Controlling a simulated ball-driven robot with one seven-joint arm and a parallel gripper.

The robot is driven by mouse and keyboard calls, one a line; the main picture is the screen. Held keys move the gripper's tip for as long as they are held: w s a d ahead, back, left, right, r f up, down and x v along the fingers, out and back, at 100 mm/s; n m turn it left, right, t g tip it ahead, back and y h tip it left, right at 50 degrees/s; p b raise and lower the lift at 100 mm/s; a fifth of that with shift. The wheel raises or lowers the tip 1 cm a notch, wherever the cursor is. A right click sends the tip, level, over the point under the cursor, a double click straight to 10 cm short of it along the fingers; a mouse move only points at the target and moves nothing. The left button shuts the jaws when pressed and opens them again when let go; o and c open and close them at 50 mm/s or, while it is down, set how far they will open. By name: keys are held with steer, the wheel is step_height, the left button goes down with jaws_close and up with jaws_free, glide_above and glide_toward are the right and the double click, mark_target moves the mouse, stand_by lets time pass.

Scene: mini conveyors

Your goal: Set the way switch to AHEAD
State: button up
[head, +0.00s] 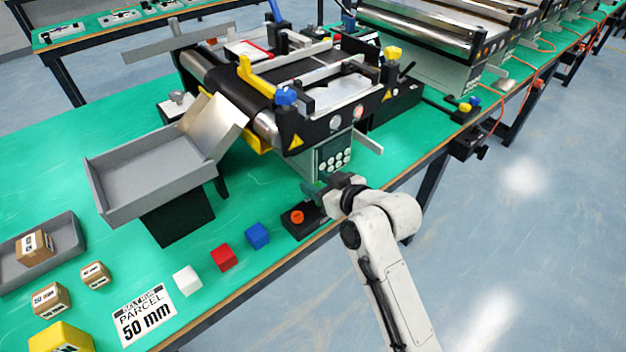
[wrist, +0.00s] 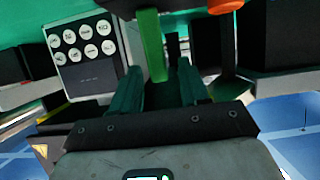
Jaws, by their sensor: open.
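My gripper (head: 314,190) is at the table's front edge, beside the conveyor's grey control panel (head: 333,158). In the wrist view my gripper (wrist: 157,70) is open, with its two dark green fingers apart. A brighter green bar (wrist: 150,45), which looks like the lever of the way switch, shows between and just beyond the fingertips. I cannot tell whether either finger touches it. Its position label is not readable. In the head view my gripper and wrist hide this bar.
A black box with an orange button (head: 297,216) is close to my gripper; the button also shows in the wrist view (wrist: 226,5). A blue cube (head: 257,236), red cube (head: 222,257) and white cube (head: 187,280) lie left. The conveyor (head: 310,118) stands behind.

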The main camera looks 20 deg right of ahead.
steer(key=shift+x, duration=1.15)
steer(key=shift+c, duration=0.3)
jaws_close()
